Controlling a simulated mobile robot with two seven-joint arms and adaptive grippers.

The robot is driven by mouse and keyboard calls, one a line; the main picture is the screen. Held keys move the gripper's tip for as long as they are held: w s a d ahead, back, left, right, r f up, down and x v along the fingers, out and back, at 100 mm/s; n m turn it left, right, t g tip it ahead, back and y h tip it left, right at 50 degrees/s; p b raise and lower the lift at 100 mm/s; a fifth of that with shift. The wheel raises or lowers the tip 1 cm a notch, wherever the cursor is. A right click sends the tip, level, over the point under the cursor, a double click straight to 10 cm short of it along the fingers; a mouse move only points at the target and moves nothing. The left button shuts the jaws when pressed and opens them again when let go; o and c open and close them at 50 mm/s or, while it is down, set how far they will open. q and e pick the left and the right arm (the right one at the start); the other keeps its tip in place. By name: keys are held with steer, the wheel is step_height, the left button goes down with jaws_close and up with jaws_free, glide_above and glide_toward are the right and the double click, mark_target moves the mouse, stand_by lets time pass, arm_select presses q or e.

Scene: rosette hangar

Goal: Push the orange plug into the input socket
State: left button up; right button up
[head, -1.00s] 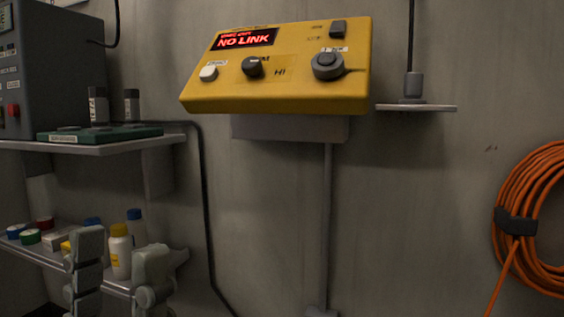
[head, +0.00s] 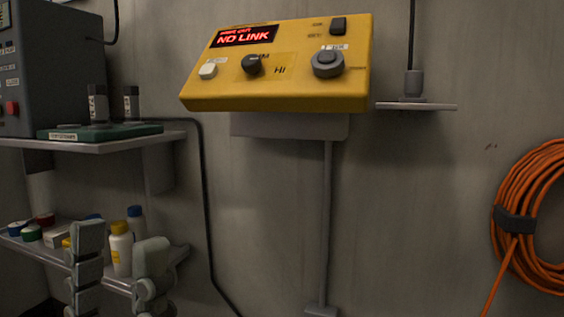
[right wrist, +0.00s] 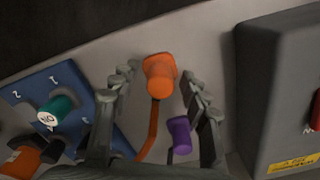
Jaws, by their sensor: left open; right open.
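The orange plug (right wrist: 159,76), with an orange cable trailing from it, shows in the right wrist view. It lies between or just beyond the fingertips of my right gripper (right wrist: 157,84), which is open, with gaps on both sides of the plug. My left gripper (head: 120,262) is open and empty at the lower left of the head view, in front of the lower shelf. A yellow console (head: 290,98) on the wall carries a round grey fitting (head: 327,64) and a red NO LINK display (head: 243,37).
A purple plug (right wrist: 179,134) lies near the right finger. Shelves (head: 100,147) stand left; a coiled orange cable (head: 535,270) hangs right.

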jaws_close()
stand_by(0.4)
